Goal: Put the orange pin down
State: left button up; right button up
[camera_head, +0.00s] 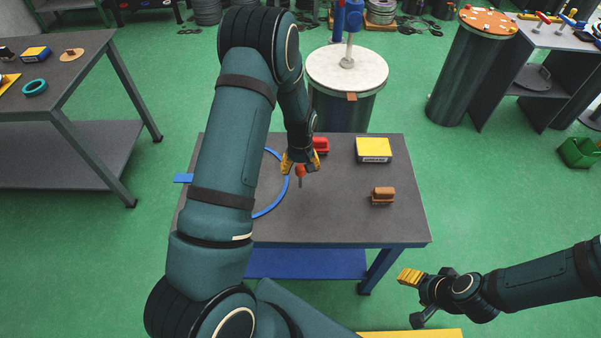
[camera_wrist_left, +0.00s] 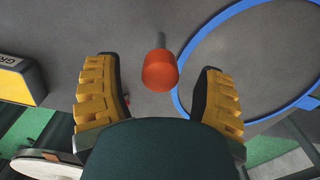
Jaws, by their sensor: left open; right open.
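The orange pin (camera_head: 300,171) has an orange head and a thin grey shaft, and is over or on the dark grey table (camera_head: 340,215); contact with the tabletop is hard to judge. My left gripper (camera_head: 301,160) is just behind the pin's head, open. In the left wrist view the pin (camera_wrist_left: 159,72) shows in the gap between the spread yellow fingers (camera_wrist_left: 157,88), with visible space on both sides. My right gripper (camera_head: 410,277) is open and empty, off the table's front right.
A blue ring (camera_head: 284,196) lies left of the pin, partly hidden by my left arm. A red object (camera_head: 321,146), a yellow box (camera_head: 373,150) and a brown block (camera_head: 382,196) are on the table. A white-topped cylinder (camera_head: 346,70) stands behind. The table's front right is clear.

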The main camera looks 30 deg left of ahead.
pick_arm(q)
jog(key=shift+o, duration=0.2)
grip_shut()
jog(key=shift+r, duration=0.15)
